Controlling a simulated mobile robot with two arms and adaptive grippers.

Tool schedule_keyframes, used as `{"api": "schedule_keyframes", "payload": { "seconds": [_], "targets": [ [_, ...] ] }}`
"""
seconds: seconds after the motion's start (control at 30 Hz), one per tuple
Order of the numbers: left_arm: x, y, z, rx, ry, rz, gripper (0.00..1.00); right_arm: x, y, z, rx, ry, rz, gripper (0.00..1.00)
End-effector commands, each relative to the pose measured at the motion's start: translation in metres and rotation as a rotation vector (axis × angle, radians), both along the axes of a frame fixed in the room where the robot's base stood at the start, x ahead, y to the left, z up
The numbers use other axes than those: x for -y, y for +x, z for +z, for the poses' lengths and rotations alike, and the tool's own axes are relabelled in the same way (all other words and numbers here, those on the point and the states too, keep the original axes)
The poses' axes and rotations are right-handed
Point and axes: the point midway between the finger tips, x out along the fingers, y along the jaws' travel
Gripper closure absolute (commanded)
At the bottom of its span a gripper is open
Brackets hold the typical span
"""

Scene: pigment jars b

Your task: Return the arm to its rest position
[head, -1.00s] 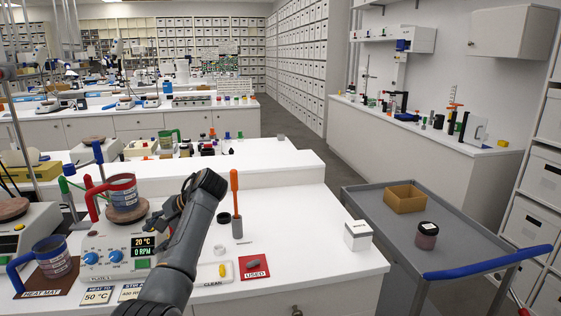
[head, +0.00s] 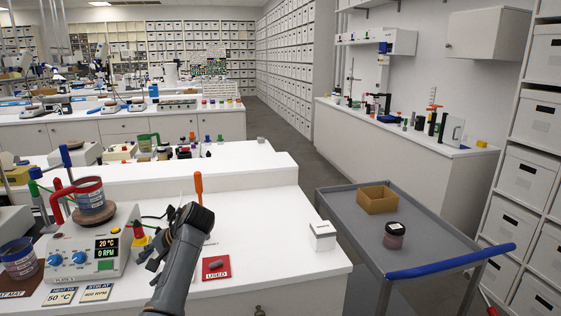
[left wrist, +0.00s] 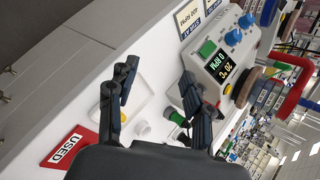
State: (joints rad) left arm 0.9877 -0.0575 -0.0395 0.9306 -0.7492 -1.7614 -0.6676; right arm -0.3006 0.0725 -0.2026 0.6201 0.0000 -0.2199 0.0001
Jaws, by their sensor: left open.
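My left gripper (head: 157,239) is open and empty above the white bench, to the right of the hotplate stirrer (head: 112,272). Its two dark fingers stand apart in the left wrist view (left wrist: 158,84), with nothing between them. My left arm reaches up from the bottom edge in the head view and hides part of the bench. My right gripper is not in view.
The red USED card (head: 216,275) lies right of my arm. An orange-handled tool (head: 198,188) stands behind my gripper. A white box (head: 322,236) sits near the bench's right edge. A grey trolley (head: 352,215) holds an open box (head: 377,201) and a jar (head: 394,236).

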Motion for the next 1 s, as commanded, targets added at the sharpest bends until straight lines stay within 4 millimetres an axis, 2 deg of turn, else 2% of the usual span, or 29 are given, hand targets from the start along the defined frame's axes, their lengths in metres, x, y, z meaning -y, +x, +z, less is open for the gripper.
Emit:
{"api": "schedule_keyframes", "payload": {
  "seconds": [0.03, 0.17, 0.27, 0.4, 0.47, 0.6, 0.7, 0.8, 0.9, 1.0],
  "targets": [
    [0.001, -0.006, -0.014, 0.007, -0.014, 0.003, 0.50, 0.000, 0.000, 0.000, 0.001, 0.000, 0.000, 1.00],
    [0.003, -0.021, -0.047, 0.039, -0.057, 0.017, 0.50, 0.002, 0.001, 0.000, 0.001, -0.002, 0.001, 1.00],
    [0.006, -0.041, -0.080, 0.067, -0.102, 0.032, 0.50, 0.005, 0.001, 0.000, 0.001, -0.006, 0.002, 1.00],
    [0.013, -0.085, -0.133, 0.125, -0.189, 0.060, 0.50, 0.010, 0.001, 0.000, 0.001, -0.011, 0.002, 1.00],
    [0.018, -0.108, -0.153, 0.150, -0.231, 0.073, 0.50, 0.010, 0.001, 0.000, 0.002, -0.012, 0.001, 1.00],
    [0.033, -0.166, -0.189, 0.203, -0.334, 0.098, 0.50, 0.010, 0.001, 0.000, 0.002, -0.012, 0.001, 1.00],
    [0.046, -0.212, -0.205, 0.233, -0.412, 0.118, 0.50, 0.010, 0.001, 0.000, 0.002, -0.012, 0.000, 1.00],
    [0.061, -0.258, -0.212, 0.259, -0.494, 0.137, 0.50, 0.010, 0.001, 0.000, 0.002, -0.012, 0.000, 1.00],
    [0.075, -0.295, -0.212, 0.276, -0.564, 0.155, 0.50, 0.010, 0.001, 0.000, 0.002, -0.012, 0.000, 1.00],
    [0.086, -0.322, -0.208, 0.285, -0.619, 0.168, 0.50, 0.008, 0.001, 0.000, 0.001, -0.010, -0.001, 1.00]
  ]
}}
